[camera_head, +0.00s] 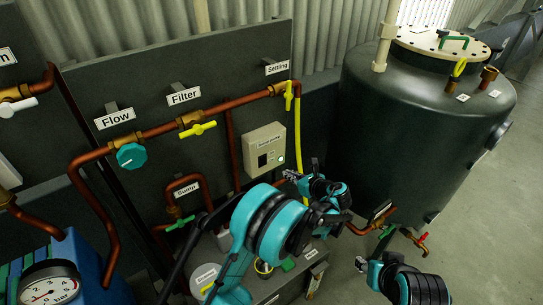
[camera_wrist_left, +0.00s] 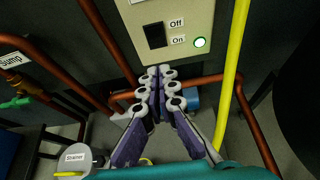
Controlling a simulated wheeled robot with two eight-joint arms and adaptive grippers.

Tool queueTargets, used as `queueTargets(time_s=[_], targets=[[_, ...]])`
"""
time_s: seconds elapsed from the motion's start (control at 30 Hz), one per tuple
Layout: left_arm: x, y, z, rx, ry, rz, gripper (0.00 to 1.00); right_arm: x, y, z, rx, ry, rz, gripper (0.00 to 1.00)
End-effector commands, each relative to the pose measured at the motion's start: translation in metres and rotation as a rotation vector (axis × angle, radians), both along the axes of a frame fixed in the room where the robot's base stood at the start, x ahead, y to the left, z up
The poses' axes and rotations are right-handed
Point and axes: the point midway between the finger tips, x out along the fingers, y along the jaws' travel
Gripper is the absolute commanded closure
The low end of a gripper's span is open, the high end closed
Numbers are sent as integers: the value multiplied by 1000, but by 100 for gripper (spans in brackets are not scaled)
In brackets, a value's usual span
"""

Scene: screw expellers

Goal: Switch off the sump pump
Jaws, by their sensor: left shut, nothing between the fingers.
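The beige sump pump switch box (camera_head: 265,148) is on the dark panel below the pipe. I cannot tell which way the rocker is tilted. My left gripper (camera_head: 289,174) is shut and empty, just below and in front of the box. In the left wrist view its fingertips (camera_wrist_left: 158,76) are together below the rocker, apart from it. My right gripper (camera_head: 361,264) is low at right; its jaw state is unclear.
A yellow pipe (camera_head: 297,125) runs down just right of the box. Copper pipes with valves labelled Flow, Filter and Settling (camera_head: 277,67) cross above. A large dark tank (camera_head: 415,120) stands at right. A strainer (camera_wrist_left: 75,156) is low at left in the wrist view.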

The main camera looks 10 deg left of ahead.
Motion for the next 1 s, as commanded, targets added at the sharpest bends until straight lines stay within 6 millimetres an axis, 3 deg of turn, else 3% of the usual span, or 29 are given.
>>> queueTargets(time_s=[0.43,0.87,1.0], targets=[[8,8,-6,-2,-1,2,100,0,0,-4,0,0,0,60],[63,64,-44,-3,-1,3,100,0,0,-28,0,0,0,60],[78,80,-41,-3,-2,3,100,0,0,-33,0,0,0,60]])
